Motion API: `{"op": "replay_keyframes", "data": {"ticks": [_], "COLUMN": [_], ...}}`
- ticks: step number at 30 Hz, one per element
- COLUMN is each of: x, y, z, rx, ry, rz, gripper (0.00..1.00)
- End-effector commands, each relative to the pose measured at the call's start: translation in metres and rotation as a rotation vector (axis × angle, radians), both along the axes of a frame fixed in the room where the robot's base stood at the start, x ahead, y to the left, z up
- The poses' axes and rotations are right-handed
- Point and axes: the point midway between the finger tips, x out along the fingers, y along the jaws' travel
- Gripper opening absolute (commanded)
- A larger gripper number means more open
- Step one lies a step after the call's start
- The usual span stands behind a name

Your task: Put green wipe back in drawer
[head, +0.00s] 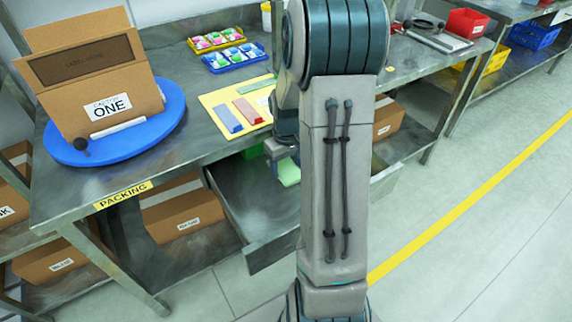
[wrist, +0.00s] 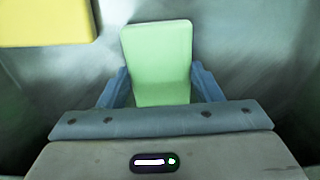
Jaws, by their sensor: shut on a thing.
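My gripper (wrist: 160,88) is shut on the pale green wipe (wrist: 157,60), with one blue finger on each side of it. The wipe also shows in the head view (head: 288,173), below my gripper and over the open drawer (head: 258,195). I cannot tell whether the wipe touches the drawer floor. The drawer is pulled out from under the packing table. Its right part is hidden behind my arm.
A yellow mat (head: 212,101) with coloured blocks lies on the table (head: 185,150) above the drawer. A yellow patch (wrist: 45,22) shows at the upper left of the wrist view. A carton (head: 100,85) stands on a blue turntable (head: 165,115) at left.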

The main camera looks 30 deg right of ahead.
Motion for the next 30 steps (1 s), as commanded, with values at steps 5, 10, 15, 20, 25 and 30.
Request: {"op": "replay_keyframes", "data": {"ticks": [5,10,15,20,25,30], "x": [0.0,0.0,0.0,0.001,0.001,0.0], "y": [0.0,0.0,0.0,0.0,0.0,0.0], "z": [-0.003,-0.003,0.0,0.02,0.058,0.092], "rx": [0.0,0.0,0.0,-0.002,-0.003,-0.002], "ry": [0.0,0.0,0.0,-0.004,-0.006,-0.003], "rz": [0.0,0.0,0.0,-0.001,-0.002,0.001], "gripper": [0.78,0.81,0.81,0.81,0.81,0.81]}}
